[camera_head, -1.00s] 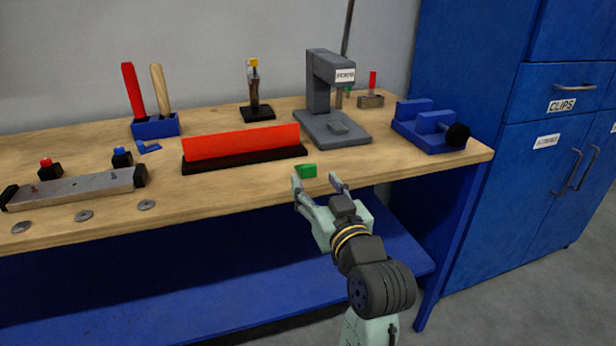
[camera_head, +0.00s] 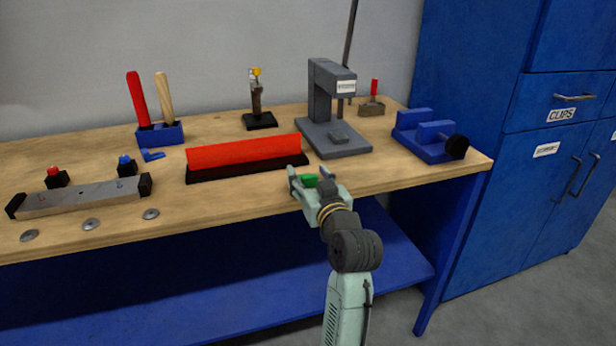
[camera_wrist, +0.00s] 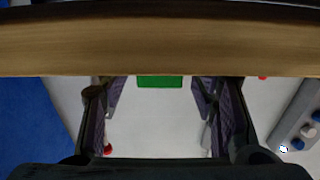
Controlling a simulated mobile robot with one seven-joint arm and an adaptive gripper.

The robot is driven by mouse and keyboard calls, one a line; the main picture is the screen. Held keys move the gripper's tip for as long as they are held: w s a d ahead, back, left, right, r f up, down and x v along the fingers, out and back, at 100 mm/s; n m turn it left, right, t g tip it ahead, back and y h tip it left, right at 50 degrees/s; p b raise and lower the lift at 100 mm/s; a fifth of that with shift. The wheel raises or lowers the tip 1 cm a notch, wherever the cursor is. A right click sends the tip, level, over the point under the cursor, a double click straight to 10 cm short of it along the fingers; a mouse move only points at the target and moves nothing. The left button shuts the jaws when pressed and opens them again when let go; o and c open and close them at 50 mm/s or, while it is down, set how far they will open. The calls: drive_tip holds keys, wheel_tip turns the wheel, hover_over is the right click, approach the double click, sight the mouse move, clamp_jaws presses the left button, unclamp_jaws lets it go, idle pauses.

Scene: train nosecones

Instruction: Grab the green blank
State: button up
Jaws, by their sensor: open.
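The green blank (camera_head: 310,181) is a small block near the front edge of the wooden bench, to the right of the long red block's front end. My gripper (camera_head: 308,174) is open at the bench's front edge, with one finger on each side of the blank in the head view. In the wrist view, part of the green blank (camera_wrist: 160,81) shows between the two spread fingers of my gripper (camera_wrist: 158,92), partly cut off by a wooden edge. I cannot tell whether the fingers touch it.
The long red block on its black base (camera_head: 245,153) stands close to the left of my gripper. A grey press (camera_head: 333,120) is behind it and a blue vise (camera_head: 430,138) to the right. A metal bar fixture (camera_head: 80,196) and washers lie at left.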

drive_tip(key=shift+w, duration=0.1)
drive_tip(key=c, duration=1.2)
drive_tip(key=shift+o, duration=0.2)
